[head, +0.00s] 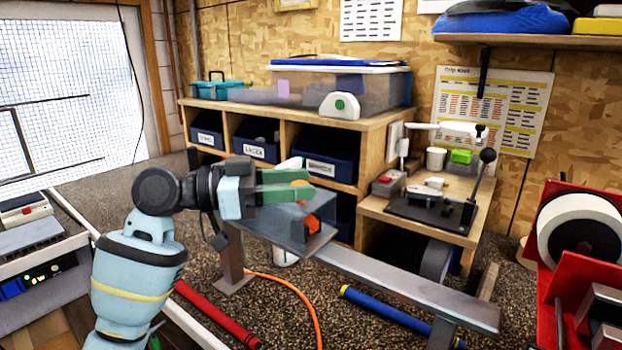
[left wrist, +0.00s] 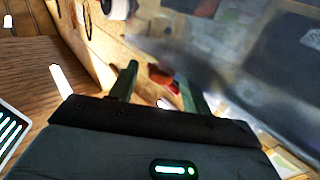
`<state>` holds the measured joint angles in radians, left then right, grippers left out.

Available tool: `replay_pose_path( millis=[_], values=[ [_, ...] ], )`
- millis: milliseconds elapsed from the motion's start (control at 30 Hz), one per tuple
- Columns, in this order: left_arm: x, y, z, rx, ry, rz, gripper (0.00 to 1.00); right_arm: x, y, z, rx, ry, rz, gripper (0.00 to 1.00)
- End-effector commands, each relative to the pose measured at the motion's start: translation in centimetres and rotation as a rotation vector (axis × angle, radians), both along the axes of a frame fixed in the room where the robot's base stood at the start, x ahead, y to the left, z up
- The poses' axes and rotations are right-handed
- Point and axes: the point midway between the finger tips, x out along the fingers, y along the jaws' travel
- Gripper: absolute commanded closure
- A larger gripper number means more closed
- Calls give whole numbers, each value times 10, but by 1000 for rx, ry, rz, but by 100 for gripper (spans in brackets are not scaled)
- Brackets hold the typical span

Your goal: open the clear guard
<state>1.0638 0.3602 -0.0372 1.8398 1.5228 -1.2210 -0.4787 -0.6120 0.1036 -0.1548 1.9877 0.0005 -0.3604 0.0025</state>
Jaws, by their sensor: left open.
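The clear guard (head: 287,222) is a see-through, greyish box-like cover on the metal beam in the middle of the head view. It looks closed, though its edges are hard to read. An orange part (head: 312,225) shows at its right end. My left gripper (head: 304,184) is open at the guard's top, with its green fingers pointing right. An orange knob (head: 299,183) shows between the fingers; an orange-red knob (left wrist: 160,76) also shows between the fingers (left wrist: 158,72) in the left wrist view. I cannot tell whether they touch it. My right gripper is not in view.
The grey metal beam (head: 400,285) runs to the lower right. A wooden shelf unit (head: 380,138) with dark bins stands behind. A red stand (head: 588,250) with a white roll is at right.

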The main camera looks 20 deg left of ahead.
Motion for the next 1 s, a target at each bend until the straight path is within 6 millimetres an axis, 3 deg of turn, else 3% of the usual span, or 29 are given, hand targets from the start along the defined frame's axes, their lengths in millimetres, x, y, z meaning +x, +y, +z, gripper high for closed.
replay_pose_path(
  millis=[233,567,933,1000],
  values=[
    [11,-24,1,-1,0,0,52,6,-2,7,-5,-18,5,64],
    [13,-27,0,0,1,1,52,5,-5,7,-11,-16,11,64],
    [13,-27,0,0,1,1,98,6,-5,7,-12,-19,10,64],
    [13,-27,0,0,1,1,100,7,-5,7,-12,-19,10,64]
  ],
)
